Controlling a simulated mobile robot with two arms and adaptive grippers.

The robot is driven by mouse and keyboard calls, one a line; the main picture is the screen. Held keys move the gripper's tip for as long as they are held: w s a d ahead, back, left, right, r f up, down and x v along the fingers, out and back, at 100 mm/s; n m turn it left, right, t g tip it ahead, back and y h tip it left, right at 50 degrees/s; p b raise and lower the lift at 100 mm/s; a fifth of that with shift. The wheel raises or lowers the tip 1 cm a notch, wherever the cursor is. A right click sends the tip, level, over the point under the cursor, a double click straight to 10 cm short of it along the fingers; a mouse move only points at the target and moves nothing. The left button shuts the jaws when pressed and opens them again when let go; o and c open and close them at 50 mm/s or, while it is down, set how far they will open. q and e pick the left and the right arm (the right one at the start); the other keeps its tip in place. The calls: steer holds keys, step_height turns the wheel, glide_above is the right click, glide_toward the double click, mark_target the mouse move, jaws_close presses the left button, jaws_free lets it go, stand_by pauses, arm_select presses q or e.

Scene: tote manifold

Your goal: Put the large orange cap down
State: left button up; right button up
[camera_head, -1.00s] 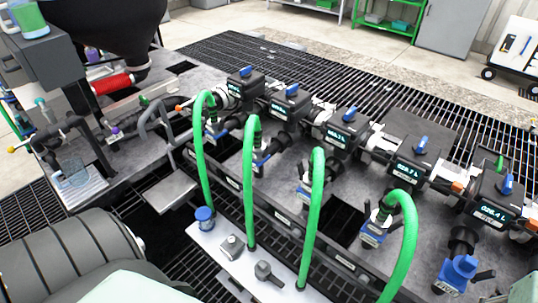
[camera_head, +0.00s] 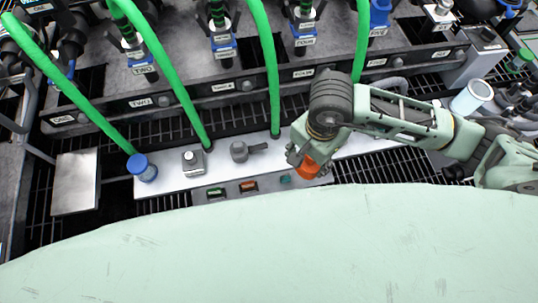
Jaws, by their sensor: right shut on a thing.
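The large orange cap (camera_head: 308,168) is held in my right gripper (camera_head: 302,160), which comes in from the right. The gripper is shut on the cap, over the front part of the white panel (camera_head: 340,150). The fingers hide part of the cap, and I cannot tell whether its lower side touches the panel. My left gripper does not show.
A blue cap (camera_head: 142,168) and two grey fittings, one silver (camera_head: 193,162) and one with a lever (camera_head: 247,150), stand on the panel's left part. Several green hoses (camera_head: 170,80) rise behind. A metal plate (camera_head: 76,182) lies at left. A whitish cylinder (camera_head: 471,97) is at right.

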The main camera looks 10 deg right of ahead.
steer(key=s+a+f+m+b, duration=0.1)
steer(key=s+f+m+b, duration=0.15)
steer(key=f, duration=0.35)
steer(key=s+a+f+m+b, duration=0.1)
steer(key=s+f+m+b, duration=0.1)
steer(key=f+m, duration=0.3)
steer(key=n, duration=0.1)
glide_toward(285, 146)
steer(key=s+f, duration=0.1)
steer(key=s, duration=0.1)
steer(key=s+f, duration=0.2)
steer(key=shift+s+f+b, duration=0.3)
steer(key=shift+b, duration=0.1)
steer(key=w, duration=0.4)
steer(key=shift+b, duration=0.3)
steer(key=shift+w+f, duration=0.2)
steer(key=shift+w, duration=0.05)
steer(key=shift+f, duration=0.15)
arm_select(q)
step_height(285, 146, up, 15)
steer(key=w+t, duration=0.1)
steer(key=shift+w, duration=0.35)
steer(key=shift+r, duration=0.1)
arm_select(e)
steer(key=o, duration=1.3)
